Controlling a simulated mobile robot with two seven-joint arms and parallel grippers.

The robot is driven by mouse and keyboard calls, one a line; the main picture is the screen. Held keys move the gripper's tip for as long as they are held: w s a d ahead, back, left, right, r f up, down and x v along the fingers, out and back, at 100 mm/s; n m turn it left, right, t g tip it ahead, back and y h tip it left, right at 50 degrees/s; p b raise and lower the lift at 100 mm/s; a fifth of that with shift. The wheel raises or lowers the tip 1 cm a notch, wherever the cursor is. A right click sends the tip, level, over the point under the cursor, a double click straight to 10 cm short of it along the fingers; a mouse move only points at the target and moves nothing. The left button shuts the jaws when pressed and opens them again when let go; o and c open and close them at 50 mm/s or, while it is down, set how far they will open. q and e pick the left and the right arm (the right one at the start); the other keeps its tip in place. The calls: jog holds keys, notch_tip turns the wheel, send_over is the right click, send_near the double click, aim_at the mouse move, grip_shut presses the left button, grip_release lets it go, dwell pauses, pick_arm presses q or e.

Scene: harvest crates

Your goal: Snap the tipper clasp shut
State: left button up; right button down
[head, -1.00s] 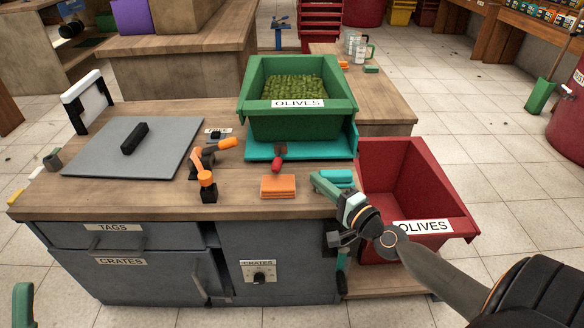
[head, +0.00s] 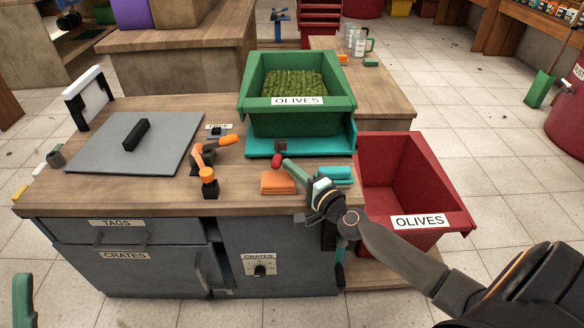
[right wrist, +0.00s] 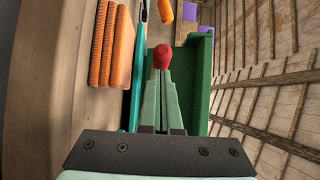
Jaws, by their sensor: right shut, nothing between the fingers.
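A small lever with a red knob (head: 277,160) and a brown block (head: 280,145) sits at the front edge of the teal tipper platform (head: 258,146); it looks like the clasp. My right gripper (head: 286,163) is shut and empty, its pale green fingertips at the red knob. In the right wrist view the red knob (right wrist: 163,57) shows just beyond the closed fingertips (right wrist: 161,74); I cannot tell whether they touch. The green olive crate (head: 297,118) sits upright on the platform. A piece of my left gripper (head: 22,302) shows at the lower left; its jaws are unclear.
Orange folded cloths (head: 278,183) and teal cloths (head: 335,175) lie near the bench's front edge. A red crate (head: 448,210) stands lower right.

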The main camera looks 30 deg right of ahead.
jog(key=shift+a+r+m+h+p, duration=0.1)
jog(key=shift+a+m+h+p, duration=0.15)
jog(key=shift+p, duration=0.25)
jog(key=shift+h, duration=0.35)
